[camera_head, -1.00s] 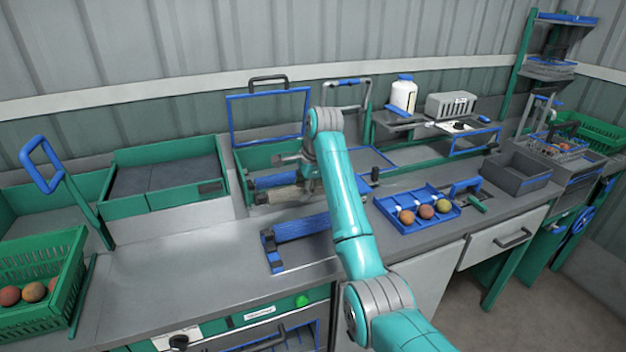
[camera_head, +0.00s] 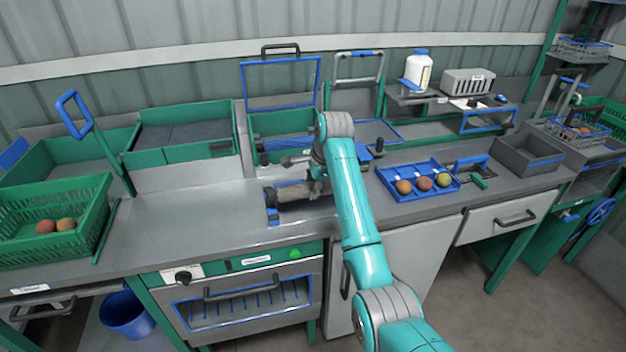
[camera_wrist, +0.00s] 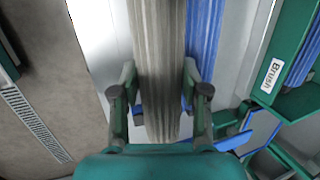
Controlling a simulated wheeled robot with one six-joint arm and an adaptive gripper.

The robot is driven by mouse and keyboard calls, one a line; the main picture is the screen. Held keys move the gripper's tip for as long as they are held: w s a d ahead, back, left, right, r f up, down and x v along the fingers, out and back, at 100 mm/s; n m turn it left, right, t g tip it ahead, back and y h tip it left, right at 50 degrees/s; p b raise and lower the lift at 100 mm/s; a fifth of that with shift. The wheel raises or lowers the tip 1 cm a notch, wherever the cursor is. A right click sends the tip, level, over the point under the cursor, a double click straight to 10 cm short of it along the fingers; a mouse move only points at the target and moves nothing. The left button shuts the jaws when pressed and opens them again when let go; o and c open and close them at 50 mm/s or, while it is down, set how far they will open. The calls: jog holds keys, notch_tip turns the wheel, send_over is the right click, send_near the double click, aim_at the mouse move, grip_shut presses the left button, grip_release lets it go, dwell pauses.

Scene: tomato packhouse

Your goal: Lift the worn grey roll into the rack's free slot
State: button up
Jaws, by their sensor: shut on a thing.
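The worn grey roll (camera_head: 292,191) is held in my gripper at the rack, near the front of the bench. In the wrist view the grey roll (camera_wrist: 160,60) runs lengthwise between the two fingers of my gripper (camera_wrist: 160,100). A blue roll (camera_wrist: 205,40) lies parallel, close on its right there. The rack (camera_head: 273,215) shows a blue end at its left; my arm and the grey roll hide much of it. I cannot tell whether the grey roll rests in the slot. Another blue roll (camera_head: 288,144) lies in the open green brush housing (camera_head: 255,125).
The housing's blue-framed lid (camera_head: 280,82) stands open behind. A blue tray (camera_head: 400,195) with three tomatoes lies right of my arm. A green crate (camera_head: 25,235) with tomatoes stands at the left. The bench top (camera_head: 180,225) between crate and rack is clear.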

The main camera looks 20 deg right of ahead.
jog(key=shift+f, duration=2)
jog(key=shift+f, duration=0.45)
jog(key=o, duration=1.4)
jog(key=shift+c, duration=0.2)
jog(key=c, duration=0.3)
jog(key=shift+r, duration=3.45)
jog(key=shift+s, duration=0.1)
